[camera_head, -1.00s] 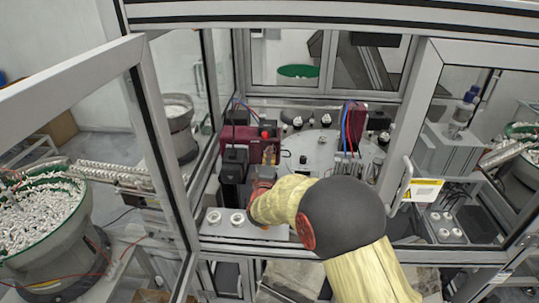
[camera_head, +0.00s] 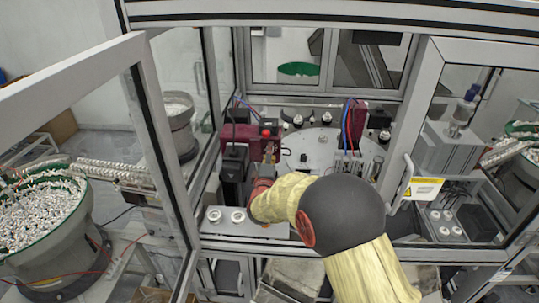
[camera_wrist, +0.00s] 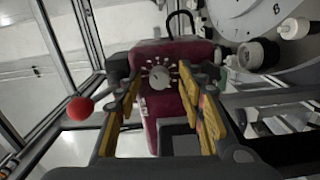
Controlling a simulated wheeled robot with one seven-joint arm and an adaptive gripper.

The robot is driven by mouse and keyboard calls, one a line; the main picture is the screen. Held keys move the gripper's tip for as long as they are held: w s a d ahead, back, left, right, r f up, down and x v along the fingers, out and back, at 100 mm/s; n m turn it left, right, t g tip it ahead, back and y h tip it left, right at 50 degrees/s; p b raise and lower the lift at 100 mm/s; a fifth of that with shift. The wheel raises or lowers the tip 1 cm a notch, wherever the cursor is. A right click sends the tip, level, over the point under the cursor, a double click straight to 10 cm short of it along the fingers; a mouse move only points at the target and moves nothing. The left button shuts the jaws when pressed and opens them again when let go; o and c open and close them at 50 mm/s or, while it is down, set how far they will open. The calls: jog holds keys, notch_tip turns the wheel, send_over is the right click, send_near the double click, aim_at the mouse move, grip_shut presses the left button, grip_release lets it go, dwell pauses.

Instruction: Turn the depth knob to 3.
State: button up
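The depth knob (camera_wrist: 159,77) is a pale round knob with a ring of light marks on the front of a dark red box (camera_wrist: 178,56). In the wrist view it appears between the two fingers of my gripper (camera_wrist: 168,90), which are spread apart with yellow inner pads. The fingers do not visibly touch the knob. The marks are too small to read, so I cannot tell its setting.
A red ball-ended lever (camera_wrist: 80,108) stands left of my gripper. A round plate (camera_head: 320,150) with small fixtures lies to the right. Two white round parts (camera_head: 237,216) sit on the front ledge. The cell's metal frame and glass doors surround the arm.

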jog(key=s, duration=1.2)
jog(key=shift+a, duration=0.2)
jog(key=s+d+f+m+g+b, duration=0.4)
jog(key=s+d, duration=0.4)
jog(key=s, duration=0.5)
jog(key=s+d+f+m+g+b, duration=0.4)
jog(key=s+d+m+b, duration=0.3)
jog(key=s, duration=0.6)
jog(key=s+d+f+m+g+b, duration=0.4)
jog(key=s+d+b, duration=0.3)
jog(key=s, duration=0.6)
jog(key=shift+d+f+m+y, duration=0.2)
jog(key=shift+d+m+y, duration=0.1)
jog(key=shift+d+m, duration=0.55)
